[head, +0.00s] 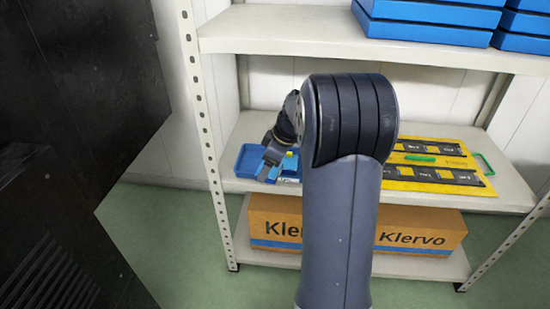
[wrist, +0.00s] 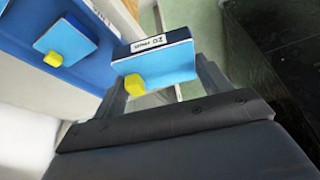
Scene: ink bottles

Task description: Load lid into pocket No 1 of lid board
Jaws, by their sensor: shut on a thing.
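My gripper (wrist: 160,78) is shut on a light-blue block-like lid (wrist: 170,66) with a yellow knob and a white label on its dark edge. Another blue lid (wrist: 72,38) with a yellow knob lies in the blue tray (wrist: 100,70) at the left of the wrist view. In the head view my gripper (head: 268,166) is over the right side of the blue tray (head: 247,160), and the held lid is hard to make out. The yellow lid board (head: 398,186), with dark labelled pockets, lies right of my arm. Its left part is hidden, and its labels are too small to read.
Tray and board share the middle shelf (head: 510,190). A green handle (head: 486,163) sits at the board's right end. Blue boxes (head: 430,22) stand on the shelf above, and Klervo cartons (head: 425,232) below. A perforated post (head: 212,170) and a dark panel (head: 85,110) are at the left.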

